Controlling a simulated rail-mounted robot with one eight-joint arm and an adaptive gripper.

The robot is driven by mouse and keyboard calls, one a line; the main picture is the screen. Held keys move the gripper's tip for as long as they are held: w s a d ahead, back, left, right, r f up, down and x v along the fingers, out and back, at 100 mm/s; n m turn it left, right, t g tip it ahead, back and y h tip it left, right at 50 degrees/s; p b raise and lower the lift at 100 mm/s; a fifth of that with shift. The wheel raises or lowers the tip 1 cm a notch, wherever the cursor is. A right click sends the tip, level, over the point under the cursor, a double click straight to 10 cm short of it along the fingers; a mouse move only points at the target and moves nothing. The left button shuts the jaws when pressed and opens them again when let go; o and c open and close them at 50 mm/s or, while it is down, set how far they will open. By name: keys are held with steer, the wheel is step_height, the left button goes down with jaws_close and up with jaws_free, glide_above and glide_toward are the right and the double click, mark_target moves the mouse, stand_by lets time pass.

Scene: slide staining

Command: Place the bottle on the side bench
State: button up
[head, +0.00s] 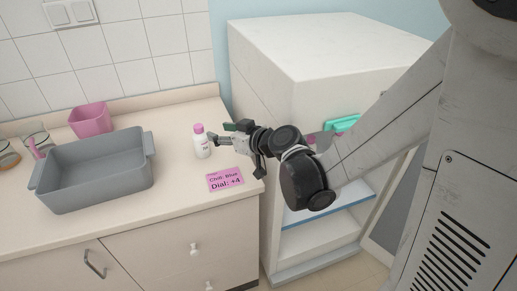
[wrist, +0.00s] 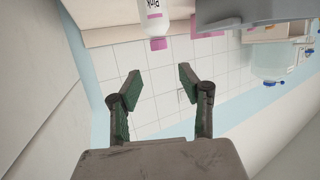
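A white bottle (head: 202,147) with a pink cap stands upright on the beige bench top (head: 185,185), near its back right part. In the wrist view the bottle (wrist: 154,18) appears upside down at the top edge, partly cut off, with a label reading "Pink". My gripper (head: 236,150) is just right of the bottle in the head view. Its two fingers are spread with nothing between them in the wrist view (wrist: 159,82). The bottle lies beyond the fingertips, apart from them there.
A grey tray (head: 68,187), a pink container (head: 90,118) and glass jars (head: 9,156) stand left of the bottle. A pink card (head: 226,180) reading "Club: Blue, Dial: +4" lies in front. A white open cabinet (head: 270,75) stands right of the bench.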

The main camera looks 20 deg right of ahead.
steer(key=s+d+r+m+g+h, duration=0.1)
steer(key=s+d, duration=0.3)
steer(key=s, duration=0.4)
steer(key=s+d+r+m+g+h, duration=0.1)
steer(key=s+d+m+g+h, duration=0.1)
steer(key=s, duration=0.6)
steer(key=s+d+r+m+g+h, duration=0.1)
steer(key=s+d+m+g+h, duration=0.1)
steer(key=s+d+h, duration=0.3)
steer(key=s+d+m, duration=0.1)
steer(key=s+d, duration=0.2)
steer(key=s, duration=0.1)
steer(key=shift+m, duration=0.4)
